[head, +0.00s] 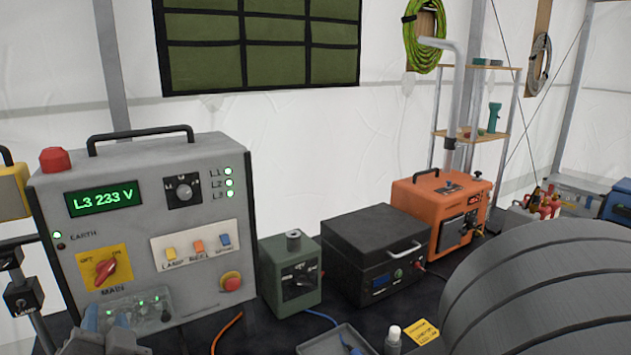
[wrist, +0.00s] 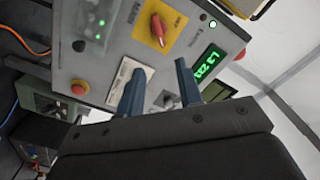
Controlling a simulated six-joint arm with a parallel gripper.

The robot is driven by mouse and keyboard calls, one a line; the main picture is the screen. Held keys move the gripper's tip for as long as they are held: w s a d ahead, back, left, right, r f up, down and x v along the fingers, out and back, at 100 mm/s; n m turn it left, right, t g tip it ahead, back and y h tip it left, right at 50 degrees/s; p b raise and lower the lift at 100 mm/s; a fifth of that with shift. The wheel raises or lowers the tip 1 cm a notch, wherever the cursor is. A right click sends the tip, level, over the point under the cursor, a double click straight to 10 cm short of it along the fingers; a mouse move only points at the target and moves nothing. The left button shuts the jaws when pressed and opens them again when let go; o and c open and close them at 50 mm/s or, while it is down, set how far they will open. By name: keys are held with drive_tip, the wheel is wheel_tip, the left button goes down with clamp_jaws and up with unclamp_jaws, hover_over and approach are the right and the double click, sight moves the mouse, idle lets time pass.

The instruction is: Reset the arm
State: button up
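My gripper (wrist: 159,72) shows in the wrist view with two blue-grey fingers apart and nothing between them. Its fingers point toward the front of a grey control box (head: 130,215), which shows tilted behind them in the wrist view (wrist: 105,30). I cannot tell the distance or any contact. In the head view, grey shapes at the lower left in front of the box may be the end of my arm.
Right of the box stand a green unit (head: 289,275), a black case (head: 375,250) and an orange unit (head: 440,215). A large grey ribbed body fills the lower right. A small bottle (head: 393,340) and a grey tray (head: 335,340) are at the front edge. Cables cross the dark table.

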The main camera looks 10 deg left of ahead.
sight(109, 273)
drive_tip(key=x, duration=1.3)
drive_tip(key=shift+w+a+f, duration=0.15)
drive_tip(key=shift+w, duration=0.1)
drive_tip(key=shift+s+n, duration=0.3)
drive_tip(key=shift+n, duration=0.1)
drive_tip(key=v, duration=1.7)
drive_tip(key=shift+w+a+r+n+t, duration=0.25)
drive_tip(key=shift+w+a+t, duration=0.1)
drive_tip(key=shift+w+a, duration=0.3)
drive_tip(key=shift+w+a+r+n+t, duration=0.25)
drive_tip(key=shift+w+a+n+t, duration=0.05)
drive_tip(key=shift+w+a, duration=0.3)
drive_tip(key=shift+w+a+r+n+t, duration=0.25)
drive_tip(key=shift+w+a+t, duration=0.1)
drive_tip(key=shift+w+a, duration=0.3)
drive_tip(key=shift+s, duration=0.1)
